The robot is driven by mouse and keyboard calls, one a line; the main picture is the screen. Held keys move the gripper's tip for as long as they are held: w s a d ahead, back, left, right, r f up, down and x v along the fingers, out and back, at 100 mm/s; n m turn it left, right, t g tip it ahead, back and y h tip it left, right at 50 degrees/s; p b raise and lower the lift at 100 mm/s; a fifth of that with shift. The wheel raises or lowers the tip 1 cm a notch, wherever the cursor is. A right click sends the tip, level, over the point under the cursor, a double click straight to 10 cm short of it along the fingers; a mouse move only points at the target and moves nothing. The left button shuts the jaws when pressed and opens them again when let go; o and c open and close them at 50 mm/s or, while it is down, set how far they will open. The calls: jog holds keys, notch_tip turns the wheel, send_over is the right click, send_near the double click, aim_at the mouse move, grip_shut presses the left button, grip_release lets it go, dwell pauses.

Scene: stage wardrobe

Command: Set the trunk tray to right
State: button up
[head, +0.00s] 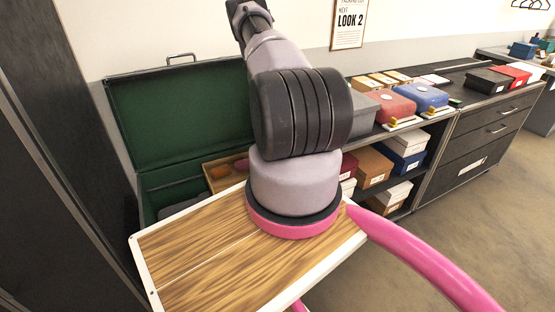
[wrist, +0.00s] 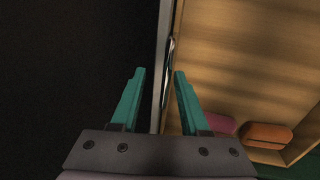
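The open trunk (head: 178,112) has a green lining, and its lid stands up against the wall. The wooden trunk tray (head: 207,176) is partly visible inside it, largely hidden by my arm. It also fills the right of the wrist view (wrist: 240,60), with an orange-brown item (wrist: 266,135) and a magenta item (wrist: 222,124) in it. My gripper (wrist: 160,74) has teal fingers, spread apart on either side of a thin pale edge beside the tray wall. I cannot tell whether they touch it. The gripper is hidden behind my arm in the head view.
A dark shelf unit (head: 433,170) with boxes stands right of the trunk. Red (head: 391,106) and blue (head: 424,97) boxes sit on its top. A dark panel (head: 60,150) rises close on the left. Open floor (head: 470,225) lies at the right.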

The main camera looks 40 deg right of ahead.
jog(key=shift+w+a, duration=0.1)
jog(key=shift+a, duration=0.1)
jog(key=shift+r, duration=0.35)
jog(key=v, duration=1)
